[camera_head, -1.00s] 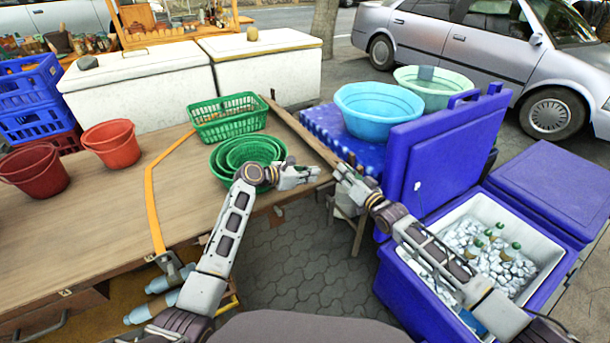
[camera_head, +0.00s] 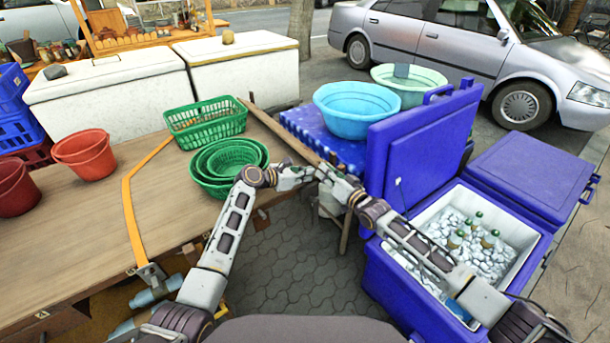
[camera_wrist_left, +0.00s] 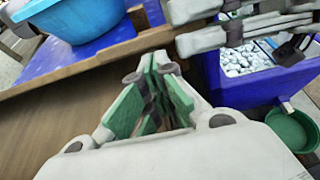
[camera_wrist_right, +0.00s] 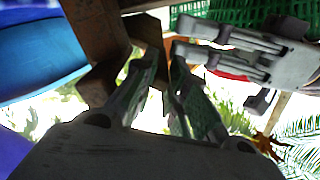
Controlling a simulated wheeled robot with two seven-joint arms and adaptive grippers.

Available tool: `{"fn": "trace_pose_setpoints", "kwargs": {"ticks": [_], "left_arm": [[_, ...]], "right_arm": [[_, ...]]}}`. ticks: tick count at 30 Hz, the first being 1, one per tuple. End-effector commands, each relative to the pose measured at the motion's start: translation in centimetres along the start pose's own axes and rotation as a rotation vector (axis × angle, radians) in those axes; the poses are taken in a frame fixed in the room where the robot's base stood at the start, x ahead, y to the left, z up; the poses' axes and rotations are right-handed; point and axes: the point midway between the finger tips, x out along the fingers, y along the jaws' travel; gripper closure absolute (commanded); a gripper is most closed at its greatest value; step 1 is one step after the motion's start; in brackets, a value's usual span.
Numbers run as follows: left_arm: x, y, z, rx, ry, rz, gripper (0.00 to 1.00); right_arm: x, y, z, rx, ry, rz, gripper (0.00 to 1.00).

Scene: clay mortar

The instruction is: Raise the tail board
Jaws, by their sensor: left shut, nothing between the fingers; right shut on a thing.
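The tail board appears to be the long brown wooden board (camera_head: 278,128) along the right end of the wooden cart bed (camera_head: 95,225). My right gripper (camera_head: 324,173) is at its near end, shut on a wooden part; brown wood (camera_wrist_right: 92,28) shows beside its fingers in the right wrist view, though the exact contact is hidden. My left gripper (camera_head: 306,172) is shut and empty, just left of the right one. In the left wrist view its closed fingertips (camera_wrist_left: 155,66) are close to the wooden board's edge (camera_wrist_left: 100,52).
Green baskets (camera_head: 226,163) stand on the bed left of the board. An open blue cooler (camera_head: 375,280) with ice and bottles is close under my right arm. Patterned paving lies between.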

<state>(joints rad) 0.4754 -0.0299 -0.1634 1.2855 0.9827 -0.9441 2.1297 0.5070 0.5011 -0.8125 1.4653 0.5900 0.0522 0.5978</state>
Motion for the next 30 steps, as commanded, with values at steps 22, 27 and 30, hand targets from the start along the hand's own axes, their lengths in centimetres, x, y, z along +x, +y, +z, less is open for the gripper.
{"fn": "trace_pose_setpoints", "kwargs": {"ticks": [22,27,30], "left_arm": [[0.3,-0.1,1.7,0.000,-0.002,-0.001,1.00],[0.3,-0.1,1.6,0.000,-0.002,-0.002,1.00],[0.3,-0.1,1.6,0.000,-0.001,-0.002,1.00]], "right_arm": [[0.0,0.2,0.0,-0.002,0.000,0.002,0.77],[0.0,0.1,0.0,-0.001,0.000,0.002,0.64],[0.0,0.2,0.0,-0.001,0.000,0.003,0.64]]}}
